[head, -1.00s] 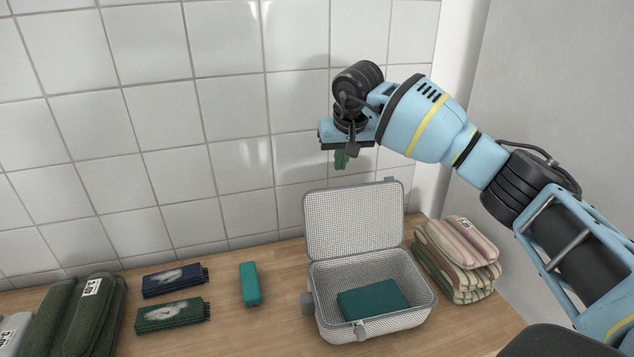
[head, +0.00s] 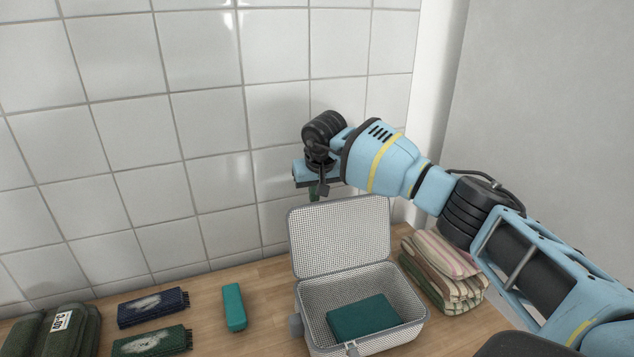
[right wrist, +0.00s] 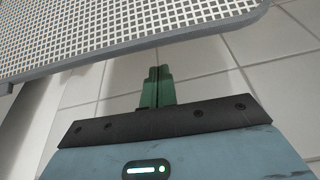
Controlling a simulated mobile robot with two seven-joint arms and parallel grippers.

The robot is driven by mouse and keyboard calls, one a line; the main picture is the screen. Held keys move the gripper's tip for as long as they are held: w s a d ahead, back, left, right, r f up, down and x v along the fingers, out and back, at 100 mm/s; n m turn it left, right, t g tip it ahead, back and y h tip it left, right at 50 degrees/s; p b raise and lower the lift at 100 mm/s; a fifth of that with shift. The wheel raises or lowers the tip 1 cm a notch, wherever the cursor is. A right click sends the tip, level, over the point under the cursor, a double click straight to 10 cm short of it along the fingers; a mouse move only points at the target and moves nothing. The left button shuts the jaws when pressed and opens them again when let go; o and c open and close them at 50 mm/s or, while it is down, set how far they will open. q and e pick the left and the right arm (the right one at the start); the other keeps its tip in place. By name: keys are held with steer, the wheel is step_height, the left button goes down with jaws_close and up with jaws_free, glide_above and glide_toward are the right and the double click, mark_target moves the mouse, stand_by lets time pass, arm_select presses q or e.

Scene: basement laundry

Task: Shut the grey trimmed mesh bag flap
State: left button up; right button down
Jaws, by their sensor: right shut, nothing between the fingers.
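The grey-trimmed mesh bag (head: 406,333) stands open on the wooden counter. Its flap (head: 340,236) is raised, close to upright, at the back of the bag. A teal folded item (head: 363,318) lies inside. My right gripper (head: 314,195) is above and behind the top edge of the flap, near the tiled wall, its fingers pointing down. In the right wrist view the green fingers (right wrist: 158,86) are together and empty, close to the flap's grey trim (right wrist: 130,52). Whether they touch it I cannot tell. My left gripper does not show.
Striped folded towels (head: 442,272) sit right of the bag. A teal case (head: 234,307), a navy brush-like item (head: 153,307), a green one (head: 151,342) and dark green rolled towels (head: 68,330) lie to the left. The tiled wall (head: 220,150) is close behind.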

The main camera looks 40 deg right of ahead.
steer(key=s+p, duration=0.1)
steer(key=s+a+p, duration=0.1)
steer(key=s, duration=0.1)
steer(key=shift+s+r, duration=0.1)
stand_by(0.7)
steer(key=shift+s, duration=0.1)
